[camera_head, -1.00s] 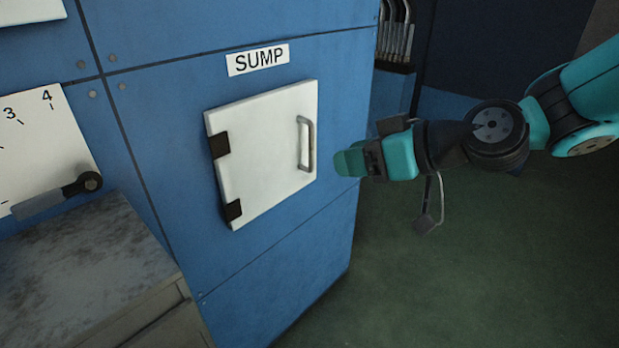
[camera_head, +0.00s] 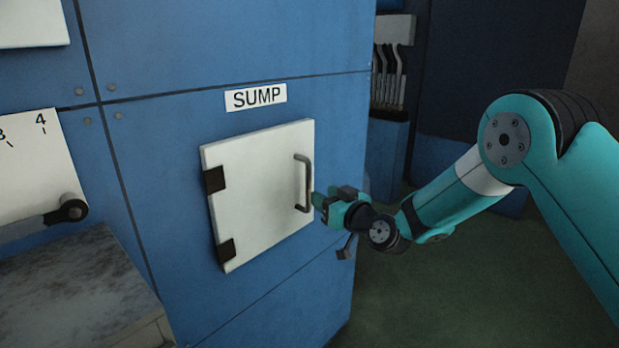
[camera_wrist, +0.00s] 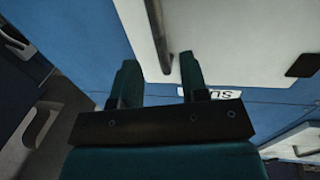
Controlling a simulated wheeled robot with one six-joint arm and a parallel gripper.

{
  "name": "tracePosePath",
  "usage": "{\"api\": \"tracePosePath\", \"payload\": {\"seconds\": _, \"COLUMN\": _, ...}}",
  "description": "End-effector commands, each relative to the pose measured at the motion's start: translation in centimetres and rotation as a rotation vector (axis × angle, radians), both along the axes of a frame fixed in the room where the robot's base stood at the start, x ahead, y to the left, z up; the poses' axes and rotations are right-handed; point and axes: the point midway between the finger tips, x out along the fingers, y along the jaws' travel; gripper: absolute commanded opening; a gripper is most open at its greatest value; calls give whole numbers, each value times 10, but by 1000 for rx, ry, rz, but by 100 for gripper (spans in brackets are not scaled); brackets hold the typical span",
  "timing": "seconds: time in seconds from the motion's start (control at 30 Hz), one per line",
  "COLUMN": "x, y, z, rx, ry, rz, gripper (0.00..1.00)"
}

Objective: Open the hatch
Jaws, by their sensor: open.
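The hatch (camera_head: 255,200) is a white square door on the blue cabinet, below the SUMP label. It lies closed, with black hinges on its left edge. Its grey upright bar handle (camera_head: 303,183) is near the right edge. My gripper (camera_head: 318,203) is open and empty, just right of the handle's lower part. In the wrist view the hatch (camera_wrist: 225,42) fills the top, and the handle (camera_wrist: 157,30) runs down so that its end appears between my open fingers (camera_wrist: 160,75), nearer the right one. I cannot tell whether they touch it.
A dial plate with a dark lever (camera_head: 72,210) is at left, above a worn grey bench top (camera_head: 80,285). A rack of grey hooked rods (camera_head: 390,80) stands behind at right. The green floor (camera_head: 430,305) is clear at lower right.

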Motion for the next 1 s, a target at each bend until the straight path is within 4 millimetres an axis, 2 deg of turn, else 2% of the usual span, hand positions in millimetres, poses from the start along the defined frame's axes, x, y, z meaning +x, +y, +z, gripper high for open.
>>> {"api": "tracePosePath", "payload": {"seconds": 0.1, "x": 19, "y": 18, "z": 2, "rx": 0, "ry": -1, "rz": 3, "gripper": 41}}
{"api": "tracePosePath", "payload": {"seconds": 0.3, "x": 42, "y": 37, "z": 0, "rx": 0, "ry": 0, "rz": 1, "gripper": 41}}
{"api": "tracePosePath", "payload": {"seconds": 0.5, "x": 52, "y": 44, "z": -1, "rx": 0, "ry": 1, "rz": -1, "gripper": 41}}
{"api": "tracePosePath", "payload": {"seconds": 0.8, "x": 53, "y": 45, "z": -1, "rx": 1, "ry": 2, "rz": -1, "gripper": 41}}
{"api": "tracePosePath", "payload": {"seconds": 0.97, "x": 53, "y": 45, "z": -1, "rx": 0, "ry": 1, "rz": -1, "gripper": 4}}
{"api": "tracePosePath", "payload": {"seconds": 1.0, "x": 53, "y": 45, "z": -1, "rx": 0, "ry": 1, "rz": -1, "gripper": 0}}
